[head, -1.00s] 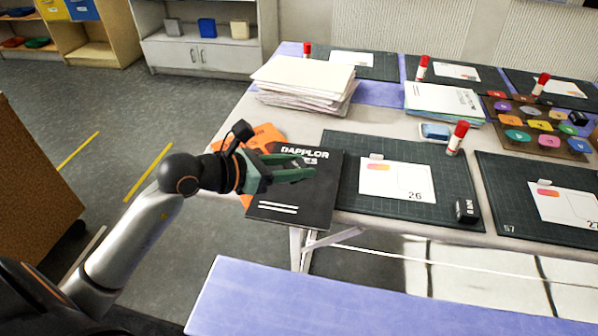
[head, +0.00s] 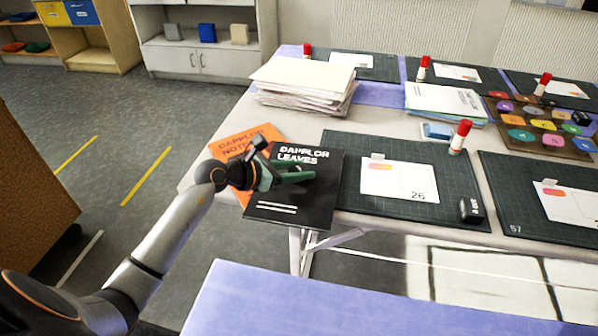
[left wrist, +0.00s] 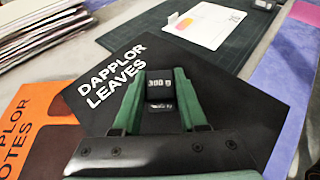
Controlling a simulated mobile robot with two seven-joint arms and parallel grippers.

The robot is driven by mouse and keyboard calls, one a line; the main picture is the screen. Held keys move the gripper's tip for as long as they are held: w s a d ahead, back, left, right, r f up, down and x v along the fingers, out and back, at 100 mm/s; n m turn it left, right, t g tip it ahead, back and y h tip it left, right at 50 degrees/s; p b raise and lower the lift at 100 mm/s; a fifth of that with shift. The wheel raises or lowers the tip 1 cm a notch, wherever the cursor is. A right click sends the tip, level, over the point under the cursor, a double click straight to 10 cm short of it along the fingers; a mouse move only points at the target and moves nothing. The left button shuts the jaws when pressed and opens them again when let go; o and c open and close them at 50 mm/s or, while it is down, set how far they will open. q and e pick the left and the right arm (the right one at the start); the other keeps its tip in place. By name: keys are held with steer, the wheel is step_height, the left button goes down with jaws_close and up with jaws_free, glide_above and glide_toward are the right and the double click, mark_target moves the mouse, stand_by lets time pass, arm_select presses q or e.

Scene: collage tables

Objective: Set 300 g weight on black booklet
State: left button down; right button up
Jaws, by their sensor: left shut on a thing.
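The black booklet "Dapplor Leaves" (head: 290,208) lies at the table's front left, partly over an orange booklet (head: 228,143) and beside a dark cutting mat. My left gripper (head: 304,177) is over the black booklet. In the left wrist view, my left gripper (left wrist: 160,85) is shut on the small black 300 g weight (left wrist: 166,88), whose label faces the camera. The black booklet (left wrist: 238,103) spreads beneath and around it there. I cannot tell whether the weight touches the booklet. In the head view the fingers mostly hide the weight. My right gripper is out of view.
The dark cutting mat (head: 345,200) holds a white card (head: 400,182), a red-capped glue stick (head: 460,137) and another black block (head: 472,211). Paper stacks (head: 300,88) stand behind the booklets. A purple bench (head: 380,300) runs along the front.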

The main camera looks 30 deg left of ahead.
arm_select(q)
steer(key=shift+f, duration=0.1)
steer(key=shift+c, duration=2.2)
jaws_free()
steer(key=shift+r, duration=0.2)
steer(key=shift+s+a, duration=0.2)
steer(key=shift+s, duration=0.1)
steer(key=v, duration=1.1)
steer(key=shift+s+p, duration=0.15)
steer(key=shift+p, duration=0.2)
